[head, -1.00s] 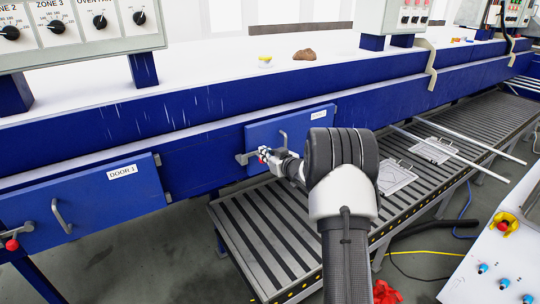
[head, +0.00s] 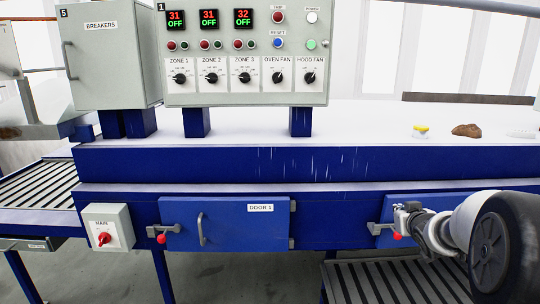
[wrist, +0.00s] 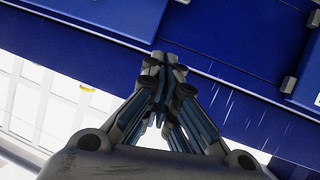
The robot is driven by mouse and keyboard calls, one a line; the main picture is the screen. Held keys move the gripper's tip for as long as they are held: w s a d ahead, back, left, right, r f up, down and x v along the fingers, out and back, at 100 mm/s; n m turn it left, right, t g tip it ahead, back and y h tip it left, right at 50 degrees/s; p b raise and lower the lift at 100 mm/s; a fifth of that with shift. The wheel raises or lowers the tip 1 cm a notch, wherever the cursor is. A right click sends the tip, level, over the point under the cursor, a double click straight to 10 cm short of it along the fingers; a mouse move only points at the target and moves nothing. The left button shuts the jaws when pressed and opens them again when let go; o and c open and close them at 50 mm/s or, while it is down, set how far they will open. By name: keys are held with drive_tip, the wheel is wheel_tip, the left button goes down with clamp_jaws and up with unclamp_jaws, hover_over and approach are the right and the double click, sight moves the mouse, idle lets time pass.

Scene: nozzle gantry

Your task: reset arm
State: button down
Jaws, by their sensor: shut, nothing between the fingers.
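My gripper (head: 408,220) is at the right of the head view, in front of the left end of the second blue door (head: 378,207). It is shut and empty. In the wrist view its closed fingers (wrist: 162,62) stand in front of the blue oven frame, with no object between them. In the head view the gripper overlaps the latch with a red knob (head: 397,236) on that door; I cannot tell whether they touch.
DOOR 1 (head: 225,223) is shut, with its own red-knobbed latch (head: 161,238). A control panel (head: 245,55) and breaker box (head: 108,55) stand above the blue oven. A yellow-topped item (head: 421,131) and brown lump (head: 466,130) sit on top.

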drive_tip(key=s+a+r+m+g, duration=0.1)
drive_tip(key=s+a+r+g, duration=0.15)
drive_tip(key=s+a, duration=0.4)
drive_tip(key=s+a+r+g, duration=0.1)
drive_tip(key=s+a+r, duration=0.25)
drive_tip(key=s, duration=0.65)
drive_tip(key=s+a+f+g+y, duration=0.1)
drive_tip(key=s+a, duration=0.3)
drive_tip(key=s, duration=0.4)
drive_tip(key=s+a+f+n+g+y, duration=0.1)
drive_tip(key=s+a+f, duration=0.3)
drive_tip(key=s, duration=0.5)
drive_tip(key=s+a+f+g+y, duration=0.1)
drive_tip(key=s+a+f+g, duration=0.1)
drive_tip(key=s+a, duration=0.3)
drive_tip(key=s, duration=0.4)
drive_tip(key=shift+a+f+n+g, duration=0.25)
drive_tip(key=shift+a+n+g, duration=0.05)
drive_tip(key=shift+a+g, duration=0.1)
drive_tip(key=c, duration=2.4)
unclamp_jaws()
